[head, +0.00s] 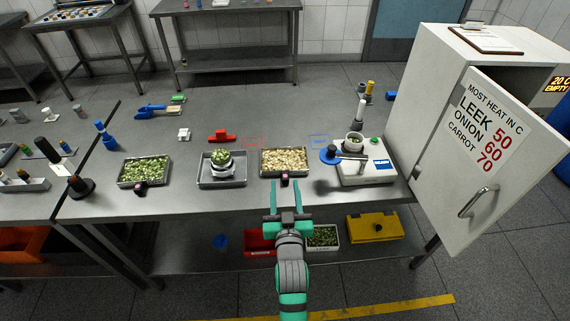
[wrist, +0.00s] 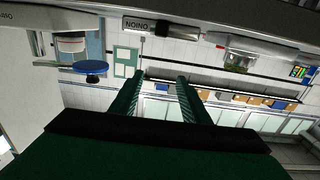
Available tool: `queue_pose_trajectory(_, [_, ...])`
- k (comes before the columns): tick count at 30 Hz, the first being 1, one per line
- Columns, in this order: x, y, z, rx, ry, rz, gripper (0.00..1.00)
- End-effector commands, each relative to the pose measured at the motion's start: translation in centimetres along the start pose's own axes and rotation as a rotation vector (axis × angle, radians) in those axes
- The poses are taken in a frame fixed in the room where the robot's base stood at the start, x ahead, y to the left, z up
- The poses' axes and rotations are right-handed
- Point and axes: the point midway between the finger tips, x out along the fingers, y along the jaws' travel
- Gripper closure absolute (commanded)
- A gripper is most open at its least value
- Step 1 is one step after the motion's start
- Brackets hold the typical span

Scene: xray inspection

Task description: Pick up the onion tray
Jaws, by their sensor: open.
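The onion tray (head: 262,172) is a metal tray of pale chopped pieces on the steel table, right of centre in the head view. A small dark knob (head: 284,180) sits at its front edge. In the wrist view, which is upside down, its front label (wrist: 138,24) reads ONION, with the dark knob (wrist: 163,28) beside it. My gripper (head: 285,187) is open and empty, in front of the tray at the table's near edge. Its two fingers also show in the wrist view (wrist: 160,80), apart from the knob. Whether the fingertips touch the table edge cannot be told.
A tray of green pieces (head: 122,179) and a tray with a bowl on a scale (head: 202,180) stand to the left. A white device (head: 368,172) with a blue disc stands close on the right. The white cabinet (head: 435,130) has its door open. Bins sit on the lower shelf.

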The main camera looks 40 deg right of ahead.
Motion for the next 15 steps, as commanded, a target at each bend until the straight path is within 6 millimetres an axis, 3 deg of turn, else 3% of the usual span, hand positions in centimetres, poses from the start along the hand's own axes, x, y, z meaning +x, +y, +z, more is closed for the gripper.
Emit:
queue_pose_trajectory(5, [0.9, 0.8, 0.2, 0.001, 0.002, 0.012, 0.58])
queue_pose_trajectory(15, [0.8, 0.7, 6.4, 0.001, 0.0, 0.011, 0.58])
